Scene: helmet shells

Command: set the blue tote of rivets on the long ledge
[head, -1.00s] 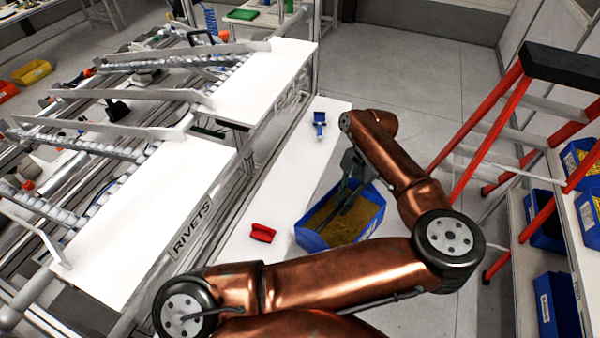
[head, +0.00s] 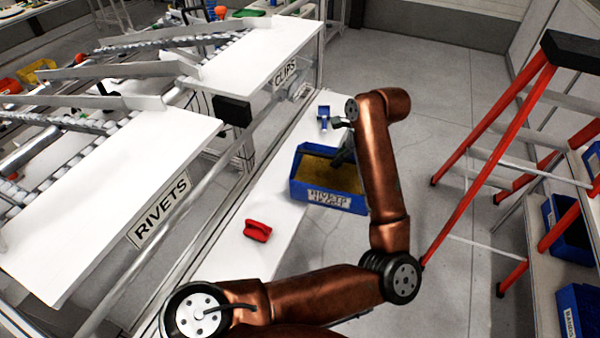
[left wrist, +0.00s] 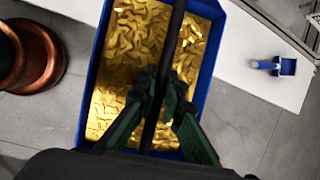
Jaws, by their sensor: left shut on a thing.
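The blue tote of rivets (head: 328,197) is full of small golden pieces, and its front label reads RIVETS. It overlaps the right edge of the long white ledge (head: 262,205) in the head view; I cannot tell whether it touches the ledge or hangs just above it. My left gripper (head: 342,160) is over the tote, shut on its dark handle bar. In the left wrist view, the gripper fingers (left wrist: 158,95) close around this bar above the tote (left wrist: 92,85), and the ledge (left wrist: 235,65) shows beyond it. My right gripper is not in view.
A red object (head: 257,230) lies on the ledge nearer to me, and a small blue tool (head: 324,117) lies farther along. White racks labelled RIVETS (head: 160,210) and CLIPS (head: 287,72) stand left. A red stepladder (head: 490,160) stands right, with open floor between.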

